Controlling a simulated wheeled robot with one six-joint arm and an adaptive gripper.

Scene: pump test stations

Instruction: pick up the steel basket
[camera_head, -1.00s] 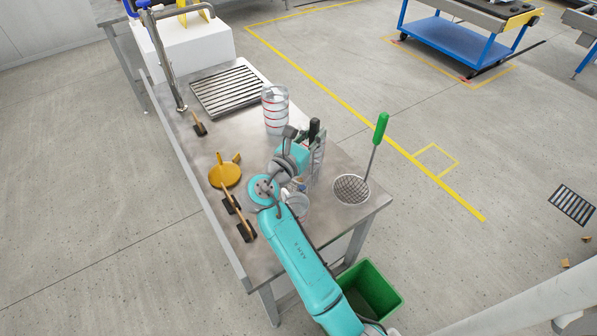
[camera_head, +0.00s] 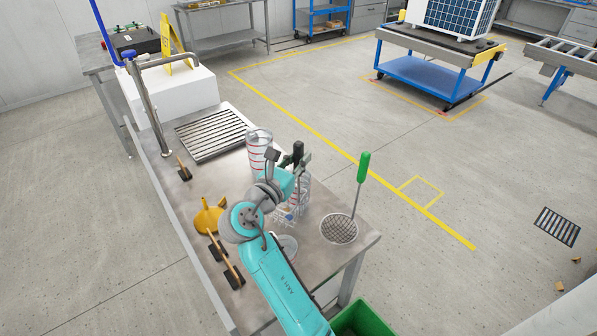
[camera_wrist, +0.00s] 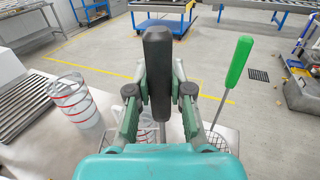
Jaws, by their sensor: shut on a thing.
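The steel basket (camera_head: 291,208) is an open wire basket with an upright black handle. My gripper (camera_head: 301,162) is shut on that handle, and the basket hangs below it over the near part of the steel bench. In the wrist view the black handle (camera_wrist: 157,50) stands upright between the two fingers of my gripper (camera_wrist: 159,95). The wire body is mostly hidden there behind the gripper. In the head view my arm covers its left side. Whether the basket's bottom is clear of the bench is hard to tell.
On the steel bench (camera_head: 320,207) a green-handled skimmer (camera_head: 339,229) stands close right, a red-banded clear cylinder (camera_head: 259,150) behind, and a yellow funnel (camera_head: 208,218) and brushes (camera_head: 233,277) left. A clear jar (camera_head: 287,246) is near my arm. A green bin (camera_head: 365,320) stands on the floor.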

